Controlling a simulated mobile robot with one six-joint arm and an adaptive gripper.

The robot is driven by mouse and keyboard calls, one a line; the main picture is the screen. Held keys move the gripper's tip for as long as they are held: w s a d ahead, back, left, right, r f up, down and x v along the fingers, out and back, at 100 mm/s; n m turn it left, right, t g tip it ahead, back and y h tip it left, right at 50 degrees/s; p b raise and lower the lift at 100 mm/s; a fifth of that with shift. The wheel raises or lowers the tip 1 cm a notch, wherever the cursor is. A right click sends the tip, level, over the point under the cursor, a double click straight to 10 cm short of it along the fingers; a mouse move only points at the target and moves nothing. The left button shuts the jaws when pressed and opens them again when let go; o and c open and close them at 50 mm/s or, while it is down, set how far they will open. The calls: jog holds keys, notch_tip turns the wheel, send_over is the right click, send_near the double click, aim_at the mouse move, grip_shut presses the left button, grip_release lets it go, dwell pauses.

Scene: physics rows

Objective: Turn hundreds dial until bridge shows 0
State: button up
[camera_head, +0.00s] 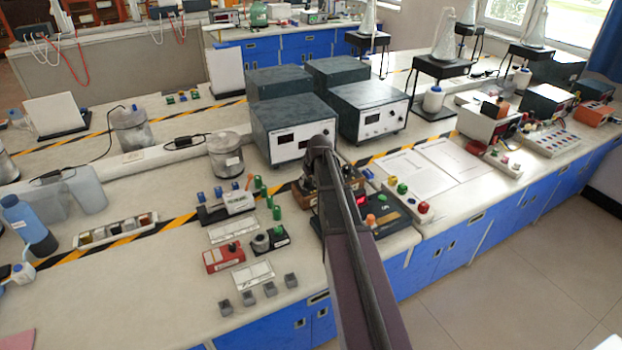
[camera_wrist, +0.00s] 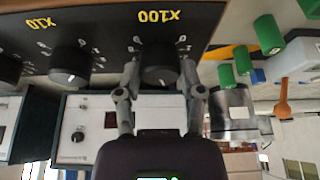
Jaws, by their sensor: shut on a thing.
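The hundreds dial (camera_wrist: 160,56), a black knob under the yellow "x100" label, sits on the black panel (camera_wrist: 110,52) in the wrist view. My gripper (camera_wrist: 160,70) has one finger on each side of it and is shut on it. The numbers around the dial are partly hidden or too small to read. A second knob (camera_wrist: 70,62), labelled "x10", is to the left. In the head view my arm covers most of the wood-sided dial box (camera_head: 309,191). A dark unit (camera_head: 380,212) beside it has a small red glow; its reading cannot be made out.
Grey instrument boxes (camera_head: 290,115) stand just behind the dial box. Green terminals (camera_wrist: 268,34) show close on the right in the wrist view. Small parts, including a red block (camera_head: 223,257), lie on the bench to the left.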

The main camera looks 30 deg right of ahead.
jog(key=shift+m, duration=0.3)
jog(key=shift+a+m+h, duration=0.1)
jog(key=shift+m+h, duration=1)
jog(key=shift+m, duration=1.3)
jog(key=shift+g, duration=0.3)
jog(key=o, duration=1.2)
jog(key=shift+c, duration=0.2)
